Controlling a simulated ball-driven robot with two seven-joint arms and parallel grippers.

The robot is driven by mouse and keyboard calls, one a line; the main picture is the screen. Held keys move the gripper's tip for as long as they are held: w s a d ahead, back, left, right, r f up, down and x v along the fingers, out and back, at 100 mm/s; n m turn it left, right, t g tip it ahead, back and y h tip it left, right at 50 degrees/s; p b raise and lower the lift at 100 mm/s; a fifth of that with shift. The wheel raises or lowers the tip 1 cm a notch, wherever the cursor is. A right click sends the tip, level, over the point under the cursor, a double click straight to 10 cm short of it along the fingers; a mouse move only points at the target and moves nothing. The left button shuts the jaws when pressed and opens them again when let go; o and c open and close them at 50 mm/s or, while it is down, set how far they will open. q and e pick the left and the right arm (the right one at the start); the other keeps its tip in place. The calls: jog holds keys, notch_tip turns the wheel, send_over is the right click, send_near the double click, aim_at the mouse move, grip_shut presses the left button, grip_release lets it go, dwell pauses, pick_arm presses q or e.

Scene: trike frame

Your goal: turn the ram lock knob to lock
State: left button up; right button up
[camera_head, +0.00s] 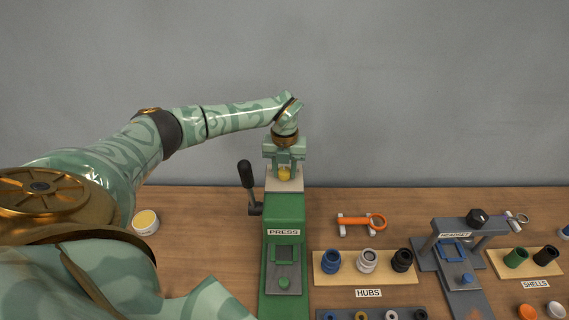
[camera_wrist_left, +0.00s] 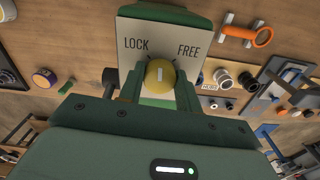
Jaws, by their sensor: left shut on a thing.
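The ram lock knob (camera_head: 284,174) is yellow and sits on top of the green press (camera_head: 285,212). In the left wrist view the knob (camera_wrist_left: 160,77) has a pale pointer mark, roughly upright in the picture between the words LOCK and FREE on its cream label plate (camera_wrist_left: 162,37). My left gripper (camera_head: 284,168) points down over the press and is shut on the knob, with a finger on each side. The fingers (camera_wrist_left: 160,88) hide part of the knob's sides. My right gripper is not in view.
A black-handled lever (camera_head: 246,174) stands left of the press. An orange-ringed tool (camera_head: 362,222) lies to the right, behind the HUBS board (camera_head: 340,276) with its hubs. The headset fixture (camera_head: 440,257) stands farther right. A small round tub (camera_head: 146,221) sits left on the table.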

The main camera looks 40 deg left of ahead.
aim_at(284, 170)
pick_arm(q)
jog(key=n+p, duration=0.1)
jog(key=n, duration=0.3)
jog(key=shift+r, duration=0.2)
jog(key=shift+a+n+p, duration=0.1)
jog(key=shift+n+p, duration=0.6)
jog(key=shift+n, duration=1.1)
jog(key=shift+w, duration=0.1)
jog(key=o, duration=1)
jog(key=shift+f, duration=0.1)
notch_tip(284, 170, up, 16)
jog(key=b, duration=0.1)
jog(key=shift+b, duration=0.4)
